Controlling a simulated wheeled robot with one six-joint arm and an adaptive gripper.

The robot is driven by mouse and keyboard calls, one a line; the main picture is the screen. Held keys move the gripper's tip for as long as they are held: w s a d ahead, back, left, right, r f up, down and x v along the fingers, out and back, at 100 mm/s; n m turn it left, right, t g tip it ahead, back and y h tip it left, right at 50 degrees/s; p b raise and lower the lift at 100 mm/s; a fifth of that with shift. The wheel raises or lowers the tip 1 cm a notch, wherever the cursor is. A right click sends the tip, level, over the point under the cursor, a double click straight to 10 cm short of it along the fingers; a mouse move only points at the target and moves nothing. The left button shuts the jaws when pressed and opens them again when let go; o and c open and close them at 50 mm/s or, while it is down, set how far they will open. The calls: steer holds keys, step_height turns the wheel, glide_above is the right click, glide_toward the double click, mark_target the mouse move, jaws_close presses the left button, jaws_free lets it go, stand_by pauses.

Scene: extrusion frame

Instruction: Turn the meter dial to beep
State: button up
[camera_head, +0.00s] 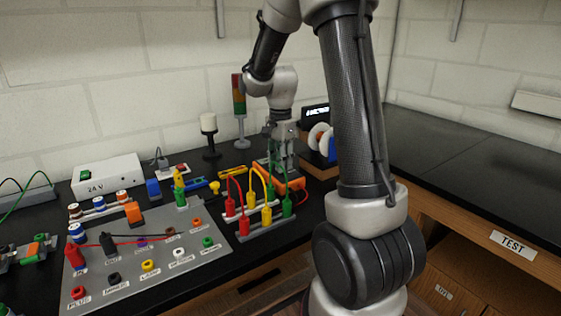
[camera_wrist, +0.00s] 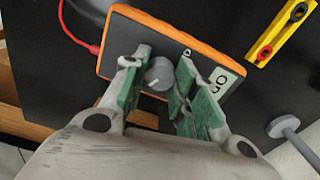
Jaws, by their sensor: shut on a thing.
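The meter (camera_wrist: 215,52) is a dark box with an orange rim, lying flat in the wrist view. Its grey round dial (camera_wrist: 159,74) has a pale mark, apparently toward the lower left. My gripper (camera_wrist: 160,84) has its green-padded fingers on either side of the dial and is shut on it. The finger pads hide part of the meter's face, and I cannot read which setting the dial points to. In the head view my gripper (camera_head: 280,150) is down at the meter, whose orange edge (camera_head: 296,184) shows beside it.
A red lead (camera_wrist: 78,35) plugs into the meter's end. A yellow block with sockets (camera_wrist: 284,32) lies nearby. In the head view, a stand with red, yellow and green plugs (camera_head: 262,225), a signal tower (camera_head: 239,100) and spools (camera_head: 320,137) stand close around. The right bench (camera_head: 470,160) is clear.

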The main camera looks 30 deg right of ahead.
steer(key=o, duration=1.1)
steer(key=shift+c, duration=0.2)
step_height(320, 180, up, 12)
